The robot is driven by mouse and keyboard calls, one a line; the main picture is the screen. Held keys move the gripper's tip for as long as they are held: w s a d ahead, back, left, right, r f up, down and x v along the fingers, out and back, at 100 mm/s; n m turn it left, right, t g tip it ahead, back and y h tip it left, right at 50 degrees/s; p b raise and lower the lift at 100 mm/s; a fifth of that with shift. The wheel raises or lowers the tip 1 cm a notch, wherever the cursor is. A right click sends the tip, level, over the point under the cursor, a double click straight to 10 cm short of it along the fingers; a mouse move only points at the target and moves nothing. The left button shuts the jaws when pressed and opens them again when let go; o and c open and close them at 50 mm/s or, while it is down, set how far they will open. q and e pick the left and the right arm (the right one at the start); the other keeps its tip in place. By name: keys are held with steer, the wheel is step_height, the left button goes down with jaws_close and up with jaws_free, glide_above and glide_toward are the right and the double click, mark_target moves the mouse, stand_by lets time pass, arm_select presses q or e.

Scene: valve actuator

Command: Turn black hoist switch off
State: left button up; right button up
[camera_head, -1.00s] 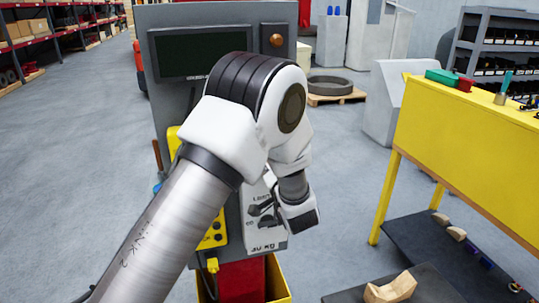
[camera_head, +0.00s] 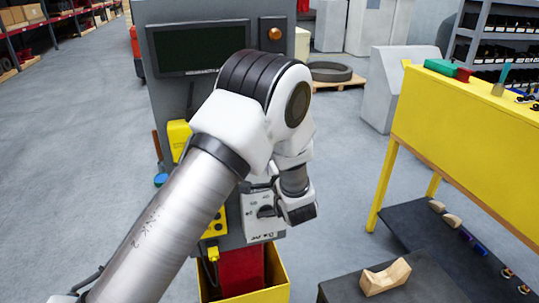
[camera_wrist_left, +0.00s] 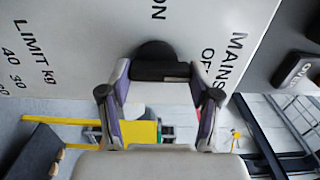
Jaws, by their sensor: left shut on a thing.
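The black switch knob (camera_wrist_left: 155,53) sits on a white panel (camera_wrist_left: 85,35) in the left wrist view. The lettering "ON", "OFF" and "MAINS" is printed around it. My left gripper (camera_wrist_left: 161,75) has its two fingers on either side of the knob and is shut on it. In the head view my left arm reaches across to the white panel (camera_head: 262,229) low on the grey cabinet. There the knob and fingertips are too small and covered to make out. My right gripper is not in view.
The grey cabinet carries a dark screen (camera_head: 198,48) and an orange button (camera_head: 275,34). A yellow bin (camera_head: 272,288) stands below. A yellow table (camera_head: 470,125) is at the right, with a low dark platform beneath. Open floor lies at the left.

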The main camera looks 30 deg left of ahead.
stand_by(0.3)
arm_select(q)
steer(key=o, duration=1.1)
steer(key=shift+o, duration=0.2)
steer(key=shift+d, duration=0.15)
steer(key=v, duration=0.8)
steer(key=s+a+f+m+g+h+b, duration=0.15)
steer(key=s+f+b, duration=0.25)
steer(key=f, duration=0.9)
steer(key=s+a+f+g+h+b, duration=0.15)
steer(key=s+f+b, duration=0.25)
steer(key=f, duration=0.8)
steer(key=s+a+f+m+g+h+b, duration=0.1)
steer(key=s+f+h+b, duration=0.3)
steer(key=f, duration=0.9)
steer(key=s+d+f+n+g+h+b, duration=0.3)
steer(key=s+d+f+b, duration=0.1)
steer(key=s+f, duration=0.65)
steer(key=s+d+f+n+g+h, duration=0.1)
steer(key=s+d+n+g+h, duration=0.3)
steer(key=s+d+n, duration=0.3)
steer(key=s+n, duration=0.1)
steer(key=s, duration=0.2)
steer(key=shift+f+g, duration=0.3)
steer(key=shift+f, duration=0.05)
